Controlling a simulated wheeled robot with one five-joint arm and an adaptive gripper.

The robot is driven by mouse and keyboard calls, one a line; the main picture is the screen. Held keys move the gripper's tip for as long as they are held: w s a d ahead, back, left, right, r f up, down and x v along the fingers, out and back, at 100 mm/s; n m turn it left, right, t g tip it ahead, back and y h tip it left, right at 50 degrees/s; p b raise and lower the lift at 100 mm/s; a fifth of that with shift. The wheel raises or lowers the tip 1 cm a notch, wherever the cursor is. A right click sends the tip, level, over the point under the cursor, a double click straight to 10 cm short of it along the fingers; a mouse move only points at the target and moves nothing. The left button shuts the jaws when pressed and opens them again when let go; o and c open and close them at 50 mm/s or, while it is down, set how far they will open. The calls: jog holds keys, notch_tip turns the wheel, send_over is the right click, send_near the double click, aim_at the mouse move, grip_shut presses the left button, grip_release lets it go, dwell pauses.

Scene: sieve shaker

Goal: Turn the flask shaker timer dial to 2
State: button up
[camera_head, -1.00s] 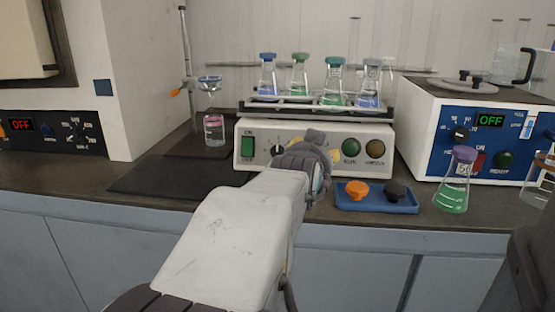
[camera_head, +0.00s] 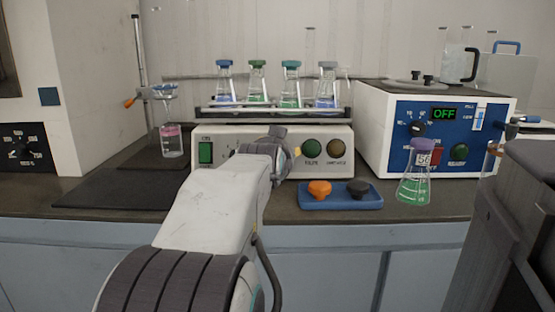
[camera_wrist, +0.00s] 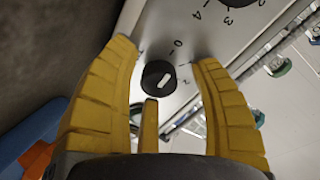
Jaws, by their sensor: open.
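The flask shaker (camera_head: 340,133) is a cream box on the bench with a green switch and round green and brown knobs on its front. In the wrist view a black round dial (camera_wrist: 158,78) with a white pointer mark sits on its pale panel. A "0" is printed above it; other marks around it are hard to read.
Several stoppered flasks (camera_head: 291,88) stand on the shaker. A blue tray (camera_head: 335,203) with orange and black knobs lies in front, right of my arm. A green-filled flask (camera_head: 413,183) stands further right before a blue-fronted unit (camera_head: 390,141). A dark mat (camera_head: 110,190) lies left.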

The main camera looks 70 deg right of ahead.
dwell(0.3)
grip_shut()
dwell(0.5)
jog(key=shift+m, duration=0.4)
jog(key=m, duration=0.5)
jog(key=shift+s+r+m+p, duration=0.1)
jog(key=shift+m+p, duration=0.2)
jog(key=shift+p, duration=0.05)
jog(key=m+y+p, duration=0.1)
jog(key=m, duration=0.4)
jog(key=shift+m, duration=0.3)
